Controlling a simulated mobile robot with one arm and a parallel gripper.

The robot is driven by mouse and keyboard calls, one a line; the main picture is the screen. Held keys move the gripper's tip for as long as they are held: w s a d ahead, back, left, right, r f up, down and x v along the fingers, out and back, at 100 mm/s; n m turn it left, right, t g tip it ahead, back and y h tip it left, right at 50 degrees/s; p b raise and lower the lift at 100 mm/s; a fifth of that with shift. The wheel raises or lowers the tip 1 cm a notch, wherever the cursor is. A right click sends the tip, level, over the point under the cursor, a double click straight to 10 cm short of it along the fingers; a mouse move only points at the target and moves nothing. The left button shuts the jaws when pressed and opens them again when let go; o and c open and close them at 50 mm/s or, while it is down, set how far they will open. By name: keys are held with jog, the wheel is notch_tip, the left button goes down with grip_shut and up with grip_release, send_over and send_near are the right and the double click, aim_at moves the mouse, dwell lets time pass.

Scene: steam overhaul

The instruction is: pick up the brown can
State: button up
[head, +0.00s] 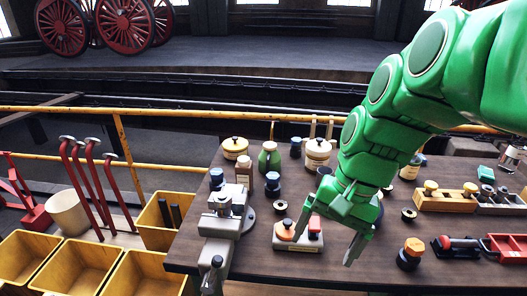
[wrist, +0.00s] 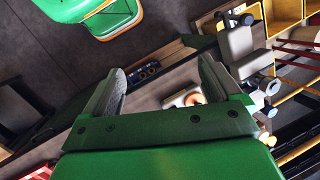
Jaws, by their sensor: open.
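My gripper (head: 323,250) is open above the front middle of the dark workbench (head: 400,268). Its two fingers point down and it also shows in the wrist view (wrist: 163,68), with nothing held between the fingers. I cannot pick out a brown can with certainty. Two cream cans with yellowish lids, a left one (head: 235,149) and a right one (head: 318,155), stand at the back of the bench. My arm hides part of the bench behind the gripper.
A grey vise (head: 222,213) stands at the bench's left. A cream block with red tops (head: 298,236) sits by my left finger. An orange-topped dark item (head: 410,253) stands right of the gripper. Yellow bins (head: 75,268) and a yellow rail (head: 130,165) lie left.

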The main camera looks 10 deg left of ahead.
jog(key=w+a+r+m+y, duration=0.25)
jog(key=w+a, duration=0.45)
jog(key=w, duration=0.5)
jog(key=m+t+y, duration=0.2)
jog(key=m+y, duration=0.6)
jog(key=m, duration=0.4)
send_over(252, 165)
jog(key=d, duration=0.3)
notch_tip(252, 165, down, 6)
jog(key=f, duration=1.2)
jog(key=shift+s+a, duration=0.25)
jog(key=shift+s, duration=0.05)
jog(key=shift+a+f, duration=0.15)
jog(key=shift+f, duration=0.05)
jog(key=shift+x, duration=3.75)
jog(key=c, duration=1.4)
jog(key=shift+o, duration=0.2)
